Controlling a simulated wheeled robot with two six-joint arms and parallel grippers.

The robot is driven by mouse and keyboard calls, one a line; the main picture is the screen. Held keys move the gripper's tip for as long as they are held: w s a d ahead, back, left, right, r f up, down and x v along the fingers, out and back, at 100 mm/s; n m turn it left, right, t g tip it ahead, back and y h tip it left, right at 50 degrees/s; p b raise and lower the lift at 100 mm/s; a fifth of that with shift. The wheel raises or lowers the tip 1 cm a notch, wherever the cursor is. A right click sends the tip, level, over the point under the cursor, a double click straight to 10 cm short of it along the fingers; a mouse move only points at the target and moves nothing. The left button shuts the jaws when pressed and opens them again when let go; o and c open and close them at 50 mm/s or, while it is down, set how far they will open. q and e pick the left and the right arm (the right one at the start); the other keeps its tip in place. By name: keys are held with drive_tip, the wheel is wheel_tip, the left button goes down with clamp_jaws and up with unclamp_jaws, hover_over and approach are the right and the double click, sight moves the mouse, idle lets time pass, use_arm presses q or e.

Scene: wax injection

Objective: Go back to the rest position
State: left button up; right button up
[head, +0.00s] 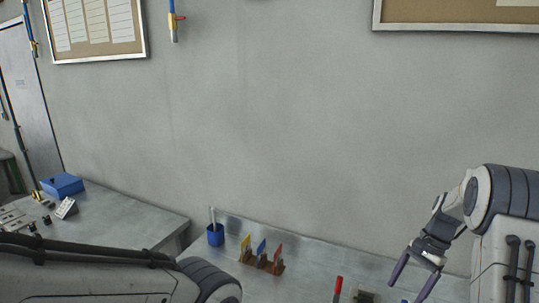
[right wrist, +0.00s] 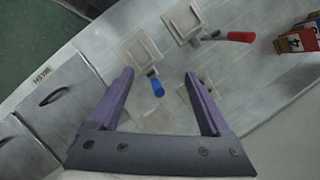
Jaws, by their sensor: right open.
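My right gripper (head: 416,283) is in the lower right of the head view, pointing down over the metal bench, its two purple fingers spread. In the right wrist view the gripper (right wrist: 158,73) is open with nothing held between the fingers. A blue handle (right wrist: 158,88) on a pale square block (right wrist: 138,50) appears between the fingers, seemingly on the bench below them. A red handle (right wrist: 240,37) belongs to another pale block (right wrist: 183,20). My left arm crosses the lower left of the head view; its gripper is out of the picture.
A blue cup (head: 215,235) and a rack of coloured cards (head: 262,262) stand on the bench near the grey wall. A red handle (head: 338,285) rises at the bottom edge. A blue box (head: 62,185) sits on the left table. Grey drawers (right wrist: 60,95) show in the wrist view.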

drive_tip(key=s+a+r+n+h+b, duration=0.1)
drive_tip(key=s+a+n+b, duration=0.3)
drive_tip(key=a, duration=0.7)
drive_tip(key=s+a+r+n+h+b, duration=0.1)
drive_tip(key=s+a+n, duration=0.3)
drive_tip(key=a, duration=0.7)
drive_tip(key=s+a+f+n+b, duration=0.1)
drive_tip(key=s+a+n, duration=0.3)
drive_tip(key=s, duration=0.5)
drive_tip(key=s+a+f+n+t+b, duration=0.1)
drive_tip(key=s+a+f+n+b, duration=0.1)
drive_tip(key=s+n, duration=0.6)
drive_tip(key=shift+s+a+f+t+h+b, duration=0.2)
drive_tip(key=shift+s+a+t+h+b, duration=0.15)
drive_tip(key=shift+s+a+b, duration=0.5)
drive_tip(key=shift+w+a, duration=0.15)
drive_tip(key=shift+w, duration=0.2)
